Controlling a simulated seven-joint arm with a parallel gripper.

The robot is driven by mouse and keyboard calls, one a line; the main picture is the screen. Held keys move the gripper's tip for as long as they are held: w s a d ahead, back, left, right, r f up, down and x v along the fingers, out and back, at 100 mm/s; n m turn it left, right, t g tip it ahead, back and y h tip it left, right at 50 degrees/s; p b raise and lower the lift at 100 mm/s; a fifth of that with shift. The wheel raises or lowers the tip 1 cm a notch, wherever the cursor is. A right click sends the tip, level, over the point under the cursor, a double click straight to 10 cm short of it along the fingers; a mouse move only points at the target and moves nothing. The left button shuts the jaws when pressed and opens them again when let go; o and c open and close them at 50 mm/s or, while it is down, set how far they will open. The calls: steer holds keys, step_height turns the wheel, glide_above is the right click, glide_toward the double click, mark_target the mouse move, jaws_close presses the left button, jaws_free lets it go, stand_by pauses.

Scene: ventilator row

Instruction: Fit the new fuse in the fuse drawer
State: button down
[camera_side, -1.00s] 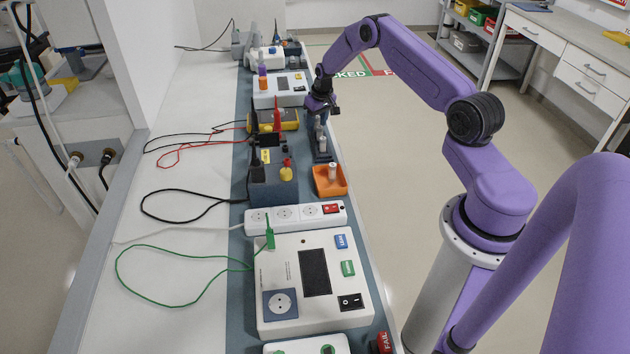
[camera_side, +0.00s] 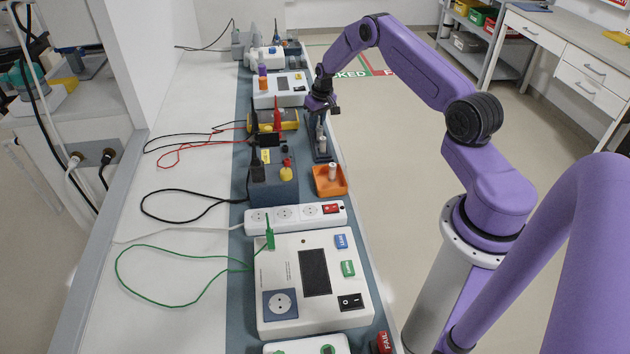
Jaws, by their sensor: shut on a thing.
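My gripper (camera_side: 320,106) is small and far off in the side view, pointing down over a dark blue-grey stand (camera_side: 323,156). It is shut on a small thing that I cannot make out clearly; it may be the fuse. Small pale grey parts (camera_side: 321,140) stand upright just below the jaws. I cannot tell whether the held thing touches them. I cannot pick out the fuse drawer with certainty. An orange tray (camera_side: 344,188) in front of the stand holds a small pale cylinder (camera_side: 332,171).
A blue-grey box (camera_side: 275,190) with a black plug and yellow knob stands left of the tray. A yellow meter (camera_side: 289,116) with red and black leads lies behind it. A white power strip (camera_side: 295,216) and white tester (camera_side: 315,280) are nearer.

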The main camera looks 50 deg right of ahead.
steer(key=shift+r, duration=2.45)
steer(key=shift+r, duration=0.1)
steer(key=shift+r, duration=0.3)
step_height(320, 180, up, 8)
steer(key=n+y, duration=0.1)
steer(key=n, duration=0.5)
glide_above(269, 143)
steer(key=s+a, duration=0.3)
step_height(269, 143, down, 5)
steer(key=shift+w+d+f, duration=0.1)
steer(key=shift+d+f, duration=0.05)
steer(key=shift+f, duration=1.6)
steer(key=shift+w+d+f, duration=0.1)
steer(key=shift+f, duration=1.65)
steer(key=shift+f, duration=0.75)
